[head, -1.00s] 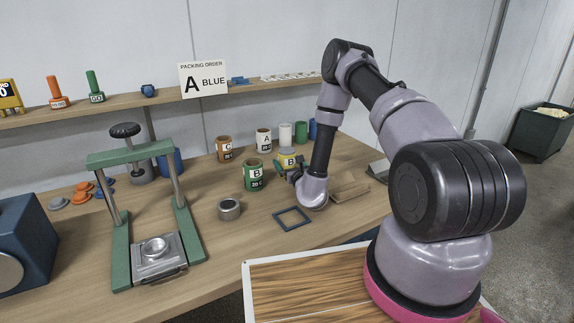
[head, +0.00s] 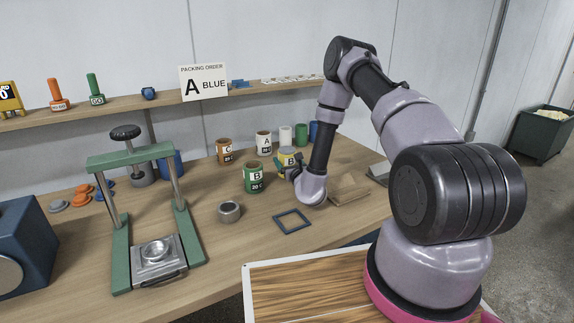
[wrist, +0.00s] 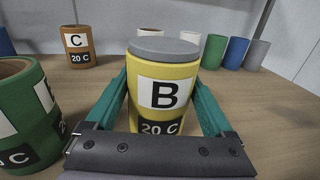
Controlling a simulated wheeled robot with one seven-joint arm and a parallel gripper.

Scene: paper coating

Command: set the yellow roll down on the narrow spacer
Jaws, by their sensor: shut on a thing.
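The yellow roll (wrist: 165,75), labelled B and 20 C, stands upright between the green fingers of my gripper (wrist: 160,90). My gripper is shut on it. A flat grey disc shows at its top. In the head view the yellow roll (head: 289,158) is partly hidden by my gripper (head: 286,167), behind the green roll (head: 256,178). I cannot tell whether its base touches the table. Which thing is the narrow spacer is not clear; a short grey ring (head: 229,211) and a flat dark square frame (head: 292,221) lie on the table nearer the camera.
The green roll (wrist: 28,115) is close on the left in the wrist view. A brown roll (wrist: 78,47) and several coloured cylinders stand behind. A green-framed press (head: 125,158) stands at left. Flat brown pieces (head: 347,188) lie right of my wrist.

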